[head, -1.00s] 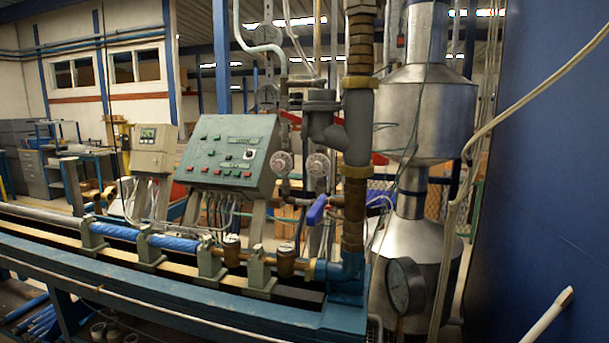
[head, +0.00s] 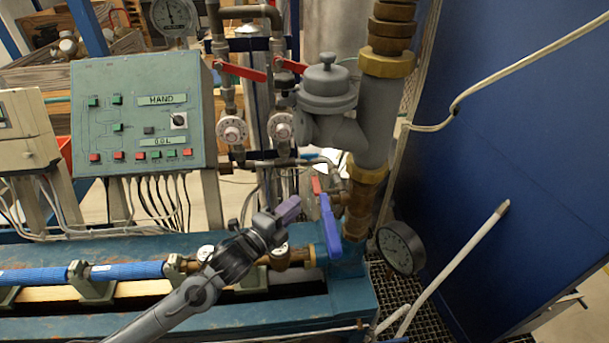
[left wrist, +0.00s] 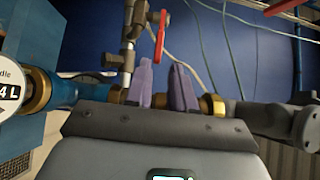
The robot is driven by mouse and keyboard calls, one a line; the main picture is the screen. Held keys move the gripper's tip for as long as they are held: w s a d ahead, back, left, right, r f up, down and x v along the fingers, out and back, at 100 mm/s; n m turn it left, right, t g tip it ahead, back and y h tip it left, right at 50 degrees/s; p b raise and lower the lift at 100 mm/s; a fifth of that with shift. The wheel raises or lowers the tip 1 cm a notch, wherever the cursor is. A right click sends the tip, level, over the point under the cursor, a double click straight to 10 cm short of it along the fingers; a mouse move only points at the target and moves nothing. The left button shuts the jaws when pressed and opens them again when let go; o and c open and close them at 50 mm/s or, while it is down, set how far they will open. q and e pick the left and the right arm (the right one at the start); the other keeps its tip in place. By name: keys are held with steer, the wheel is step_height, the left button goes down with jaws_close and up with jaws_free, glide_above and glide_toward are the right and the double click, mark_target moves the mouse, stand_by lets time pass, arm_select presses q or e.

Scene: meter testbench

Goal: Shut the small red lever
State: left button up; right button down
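A small red lever (head: 316,186) stands beside the blue lever (head: 330,225) at the brass and grey riser pipe. In the left wrist view, a red lever (left wrist: 161,33) sits on a thin metal valve (left wrist: 128,35); its lower end appears in line with the gap between my fingertips. My left gripper (head: 288,210) is to the left of the small red lever and a little lower in the head view. Its purple fingers show parted and empty in the left wrist view (left wrist: 164,85). I cannot tell the exact distance to the lever. My right gripper is not in view.
Two larger red levers (head: 240,71) are higher up on the pipes. A green control panel (head: 145,115) stands at left, and a round gauge (head: 400,247) at right. A blue horizontal pipe (head: 125,271) lies along the bench. A blue wall (head: 530,120) closes the right side.

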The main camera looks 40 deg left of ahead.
mark_target(317, 186)
arm_select(q)
steer(key=w, duration=1)
steer(key=shift+a+p, duration=0.1)
steer(key=shift+p, duration=0.25)
jaws_close()
